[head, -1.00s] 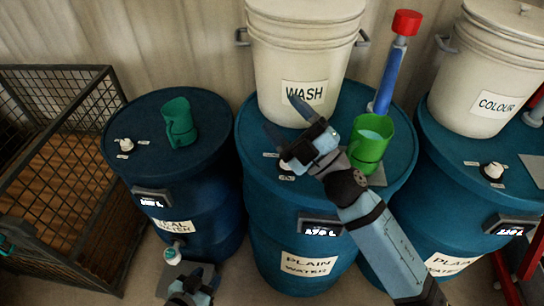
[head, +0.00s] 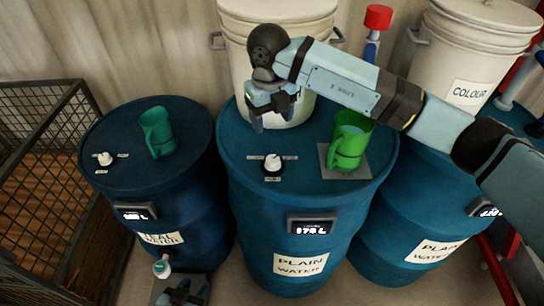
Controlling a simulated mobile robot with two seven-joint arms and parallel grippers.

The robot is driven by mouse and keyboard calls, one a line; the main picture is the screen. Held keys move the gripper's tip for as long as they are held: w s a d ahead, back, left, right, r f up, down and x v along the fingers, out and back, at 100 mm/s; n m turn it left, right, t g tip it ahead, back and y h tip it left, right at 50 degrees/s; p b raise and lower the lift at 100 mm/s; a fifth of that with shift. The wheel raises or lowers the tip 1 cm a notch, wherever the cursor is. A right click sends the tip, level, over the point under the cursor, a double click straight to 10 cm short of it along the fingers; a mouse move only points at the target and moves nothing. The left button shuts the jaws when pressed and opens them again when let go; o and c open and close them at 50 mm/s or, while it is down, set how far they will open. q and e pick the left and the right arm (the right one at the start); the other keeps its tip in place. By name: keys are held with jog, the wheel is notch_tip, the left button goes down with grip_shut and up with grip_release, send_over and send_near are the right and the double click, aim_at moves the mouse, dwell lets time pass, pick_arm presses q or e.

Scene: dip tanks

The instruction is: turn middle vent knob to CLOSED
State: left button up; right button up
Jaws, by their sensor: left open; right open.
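The middle vent knob (head: 273,162) is a small white knob on a dark base on top of the middle blue drum (head: 240,185). Small labels lie around it, too small to read, and I cannot tell which one it points at. My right gripper (head: 273,118) is open and empty, above and behind the knob, in front of the white wash bucket (head: 235,45). It is apart from the knob. My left gripper (head: 180,294) is open at the bottom edge, low in front of the left drum (head: 190,130), partly cut off.
A green jug (head: 349,140) stands on a grey pad to the right of the knob. Another green jug (head: 158,132) and a white knob (head: 105,159) are on the left drum. A colour bucket (head: 470,60) stands at right. A wire cage (head: 45,170) is at far left.

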aim_at(273, 159)
notch_tip(273, 159, down, 13)
jog(key=shift+d+f+p, duration=0.15)
jog(key=shift+f+p, duration=0.05)
jog(key=shift+p, duration=1)
jog(key=c, duration=0.9)
